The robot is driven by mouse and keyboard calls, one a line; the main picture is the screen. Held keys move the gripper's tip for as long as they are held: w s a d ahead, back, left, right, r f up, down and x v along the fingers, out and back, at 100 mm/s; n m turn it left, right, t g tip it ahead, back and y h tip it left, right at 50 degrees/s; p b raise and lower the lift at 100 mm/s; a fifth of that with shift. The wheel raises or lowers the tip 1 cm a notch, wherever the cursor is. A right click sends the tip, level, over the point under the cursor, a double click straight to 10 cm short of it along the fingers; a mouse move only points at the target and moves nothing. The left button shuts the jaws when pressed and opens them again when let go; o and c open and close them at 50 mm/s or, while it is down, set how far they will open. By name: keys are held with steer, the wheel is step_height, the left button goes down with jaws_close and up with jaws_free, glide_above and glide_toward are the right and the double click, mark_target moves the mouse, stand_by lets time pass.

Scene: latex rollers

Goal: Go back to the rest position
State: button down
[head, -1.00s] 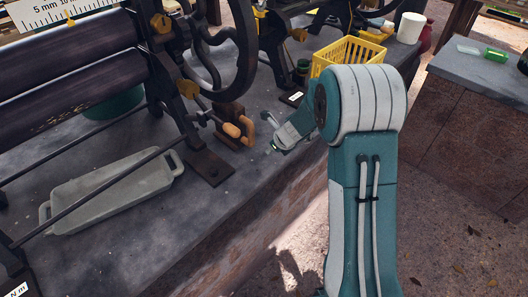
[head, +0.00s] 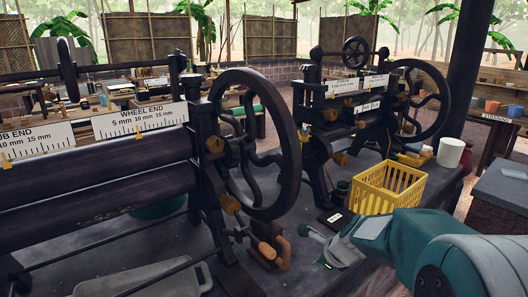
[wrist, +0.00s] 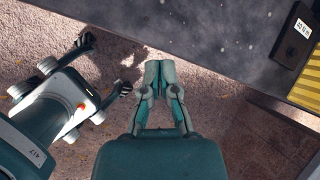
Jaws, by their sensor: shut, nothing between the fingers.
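My gripper (wrist: 160,78) shows in the middle of the wrist view, its two teal fingers together with nothing held. Below it in that view are the bench edge and the reddish ground. In the head view my arm comes in from the lower right, and its end is near the bench's front edge, below the yellow crate (head: 388,188). My own body, marked 417, fills the left of the wrist view.
Two black roller machines with handwheels (head: 262,145) (head: 425,100) stand on the grey bench. A grey tray (head: 150,283) lies under the near rollers. A white cup (head: 450,152) is beyond the crate. Open ground lies before the bench.

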steer(key=s+r+n+h, duration=0.1)
steer(key=s+r+n, duration=0.4)
steer(key=s+n, duration=0.6)
steer(key=s+r+n+h, duration=0.2)
steer(key=s+r+n, duration=0.4)
steer(key=s+n, duration=0.6)
steer(key=s, duration=0.3)
steer(key=shift+d+r+t+h, duration=0.15)
steer(key=shift+d+t+h, duration=0.05)
steer(key=shift+t+h, duration=0.1)
steer(key=shift+w+a+n, duration=0.1)
steer(key=shift+a+n, duration=0.05)
steer(key=shift+n, duration=0.15)
